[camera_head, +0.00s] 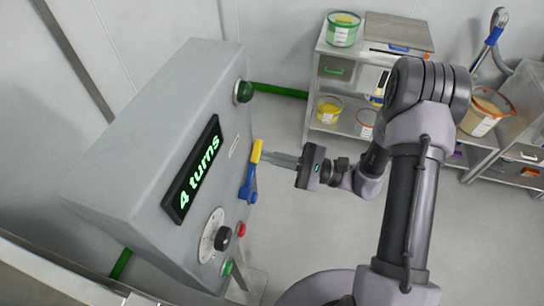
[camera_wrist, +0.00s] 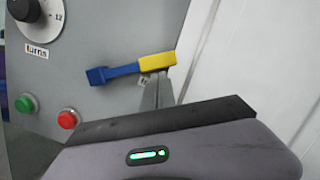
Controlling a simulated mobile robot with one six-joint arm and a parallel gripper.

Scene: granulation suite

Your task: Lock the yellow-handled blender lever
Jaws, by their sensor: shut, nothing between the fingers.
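The blender lever has a yellow handle (camera_head: 256,151) and a blue lower part (camera_head: 248,187). It is mounted on the front of the grey control cabinet (camera_head: 130,150). In the wrist view the yellow handle (camera_wrist: 157,61) points right and the blue part (camera_wrist: 112,73) lies to its left. My gripper (camera_head: 275,158) is shut and empty, its fingertips close beside the yellow handle. In the wrist view the fingers (camera_wrist: 158,82) reach up to just below the handle. I cannot tell whether they touch it.
A shelf with tubs (camera_head: 322,90) stands behind my arm. The floor between is clear.

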